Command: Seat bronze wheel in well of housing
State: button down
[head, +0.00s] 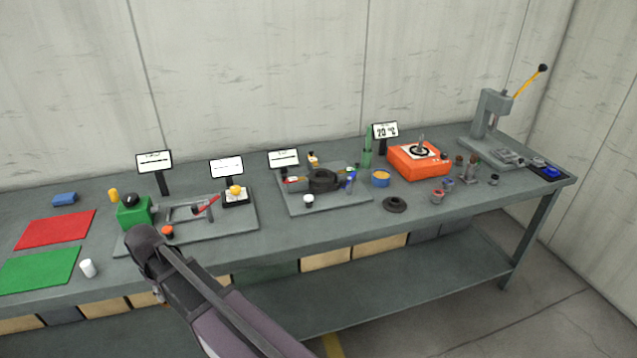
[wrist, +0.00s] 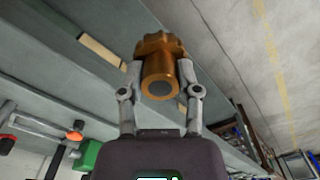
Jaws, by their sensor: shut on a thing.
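The bronze wheel (wrist: 160,65) is in the wrist view, a scalloped rim with a round hub toward the camera and a grey centre in the hub's end. My gripper (wrist: 160,82) is shut on it, one finger on each side of the hub. The wheel is held clear of the bench. In the head view my arm covers most of the gripper, and the wheel cannot be made out. A dark round body (head: 323,180) on the middle grey plate may be the housing; its well cannot be made out.
Small parts stand at the right. The bench's front strip is mostly clear.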

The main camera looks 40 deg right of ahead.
aim_at(322, 182)
jog(key=u, duration=0.1)
jog(key=k, duration=0.9)
jog(key=z, duration=1.25)
jog(key=i, duration=1)
jog(key=z, duration=0.05)
